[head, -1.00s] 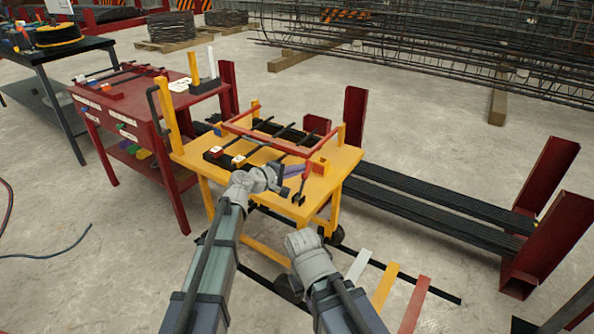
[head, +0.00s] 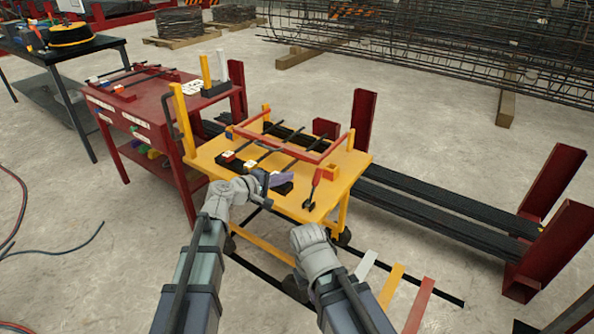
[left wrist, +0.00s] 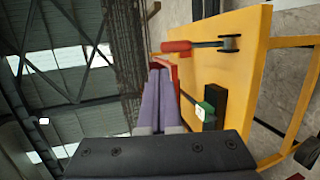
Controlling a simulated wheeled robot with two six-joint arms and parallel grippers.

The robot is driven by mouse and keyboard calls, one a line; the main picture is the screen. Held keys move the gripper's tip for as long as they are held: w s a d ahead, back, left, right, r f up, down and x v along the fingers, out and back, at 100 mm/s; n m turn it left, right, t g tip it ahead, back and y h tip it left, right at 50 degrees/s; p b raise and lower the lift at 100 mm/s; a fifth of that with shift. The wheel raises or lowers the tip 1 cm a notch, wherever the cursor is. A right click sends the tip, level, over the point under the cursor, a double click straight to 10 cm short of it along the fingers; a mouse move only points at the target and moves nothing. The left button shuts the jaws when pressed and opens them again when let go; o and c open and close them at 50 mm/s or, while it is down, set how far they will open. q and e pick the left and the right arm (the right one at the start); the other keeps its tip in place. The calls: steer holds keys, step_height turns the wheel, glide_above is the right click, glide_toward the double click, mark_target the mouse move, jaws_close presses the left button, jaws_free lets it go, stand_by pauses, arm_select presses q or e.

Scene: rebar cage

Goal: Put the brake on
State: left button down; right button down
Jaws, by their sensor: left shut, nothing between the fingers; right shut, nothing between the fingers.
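The yellow cart (head: 340,172) stands in front of me. At its near right corner is a lever with a red handle (head: 316,177) and a black foot (head: 309,205), likely the brake. In the left wrist view the red handle (left wrist: 176,47) sits just beyond the fingertips, with its black rod running right to the foot (left wrist: 229,43). My left gripper (head: 277,180) is shut and empty, its purple fingers over the cart's near edge, left of the lever and apart from it. My right gripper (head: 308,236) is lower, in front of the cart; its fingers are hidden behind the wrist.
A red frame (head: 290,149) and black bars lie on the cart top, with small blocks near the left finger. A red table (head: 160,105) stands close on the left. Black bars (head: 430,210) lie between red posts on the right. Coloured strips (head: 390,285) lie on the floor.

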arm_select(q)
steer(key=shift+r+p+v, duration=0.25)
steer(key=shift+p+v, duration=0.15)
steer(key=shift+v, duration=1.05)
steer(key=shift+w+d, duration=0.1)
steer(key=s+d+r+m+g+y+p, duration=0.1)
steer(key=s+d+m+g+y+p, duration=0.2)
steer(key=s+p, duration=0.4)
steer(key=s+d+r+m+g+y+p, duration=0.1)
steer(key=s+d+m+g+p, duration=0.1)
steer(key=s+m+g+p, duration=0.45)
steer(key=s+a+r+m+y+p, duration=0.1)
steer(key=s+a+r+y+p, duration=0.1)
steer(key=s+a+y+p, duration=0.2)
steer(key=s+a+r+m+y+p, duration=0.2)
steer(key=s+a+r+y+p, duration=0.1)
steer(key=s, duration=0.6)
steer(key=shift+s+a+g+y+p, duration=0.2)
steer(key=shift+a+g+y+p, duration=0.4)
steer(key=shift+p, duration=0.6)
steer(key=shift+w+d+m+t, duration=0.1)
steer(key=shift+m+t, duration=0.15)
